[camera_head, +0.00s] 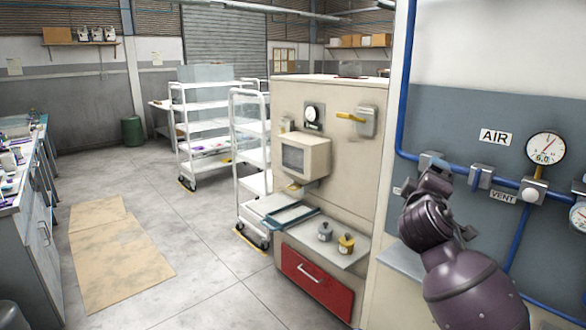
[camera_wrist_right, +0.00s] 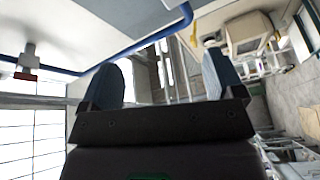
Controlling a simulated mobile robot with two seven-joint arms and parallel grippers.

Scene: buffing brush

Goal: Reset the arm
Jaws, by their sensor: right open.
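My right arm comes in from the lower right of the head view. My right gripper (camera_head: 436,176) is raised in front of the blue-grey wall panel (camera_head: 465,125), just below and left of the AIR label. In the right wrist view my right gripper (camera_wrist_right: 164,82) has its two blue-grey fingers well apart, with nothing held between them. A blue pipe (camera_wrist_right: 135,47) passes behind the fingers there; whether the gripper touches the pipe or panel cannot be told. My left gripper is not in view.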

